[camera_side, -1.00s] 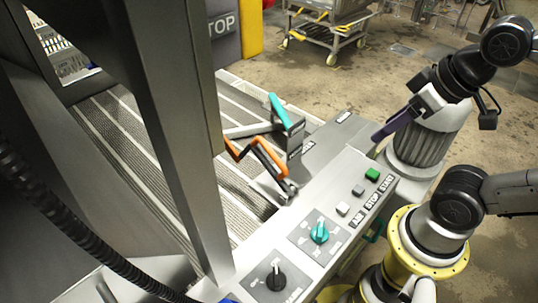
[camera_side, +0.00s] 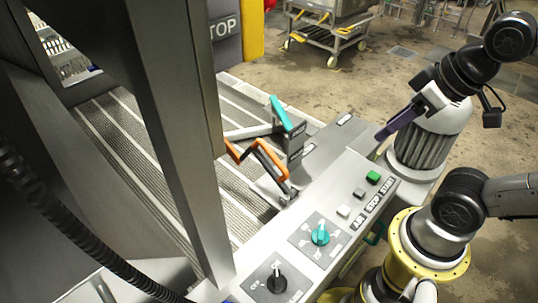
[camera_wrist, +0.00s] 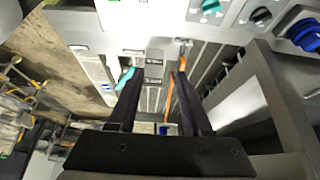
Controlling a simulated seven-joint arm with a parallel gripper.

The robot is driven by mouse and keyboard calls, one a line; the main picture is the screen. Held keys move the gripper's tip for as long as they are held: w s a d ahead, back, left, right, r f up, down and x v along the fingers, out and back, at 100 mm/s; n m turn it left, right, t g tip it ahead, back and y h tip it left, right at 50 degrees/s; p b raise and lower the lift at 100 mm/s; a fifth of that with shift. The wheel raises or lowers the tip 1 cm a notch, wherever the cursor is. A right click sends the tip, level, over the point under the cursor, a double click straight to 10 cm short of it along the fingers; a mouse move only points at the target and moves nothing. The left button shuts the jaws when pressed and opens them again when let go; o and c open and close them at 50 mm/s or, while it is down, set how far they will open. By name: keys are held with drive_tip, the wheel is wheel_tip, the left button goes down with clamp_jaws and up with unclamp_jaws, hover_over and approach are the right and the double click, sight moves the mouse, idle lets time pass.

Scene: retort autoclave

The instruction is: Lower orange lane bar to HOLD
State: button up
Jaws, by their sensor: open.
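The orange lane bar (camera_side: 262,150) is a bent handle on a grey bracket at the conveyor's near edge, beside the control panel. It stands raised above the belt at a tilt. In the wrist view the orange bar (camera_wrist: 182,98) shows beside the right finger, partly hidden by it. My gripper (camera_side: 381,135) is in the air over the panel's far right side, apart from the bar. In the wrist view my gripper (camera_wrist: 156,76) has its two dark fingers spread with nothing between them. The small labels by the bar are too small to read.
A teal bar (camera_side: 280,113) stands just behind the orange one. The control panel (camera_side: 325,205) carries a green button (camera_side: 373,177), a teal knob (camera_side: 320,233) and a black knob (camera_side: 277,281). A thick steel post (camera_side: 180,130) rises left of the bars. A cart (camera_side: 330,25) stands far behind.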

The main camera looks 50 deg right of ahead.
drive_tip(key=w+a+r+g, duration=0.1)
drive_tip(key=w+r, duration=0.4)
drive_tip(key=n+g+y, duration=0.1)
drive_tip(key=g+y, duration=0.1)
drive_tip(key=g, duration=0.3)
hover_over(268, 147)
drive_tip(key=d, duration=0.2)
wheel_tip(268, 147, down, 7)
drive_tip(key=f, duration=0.4)
drive_tip(key=a+f, duration=0.1)
drive_tip(key=f, duration=0.4)
drive_tip(key=a+f, duration=0.1)
drive_tip(key=f, duration=0.4)
clamp_jaws()
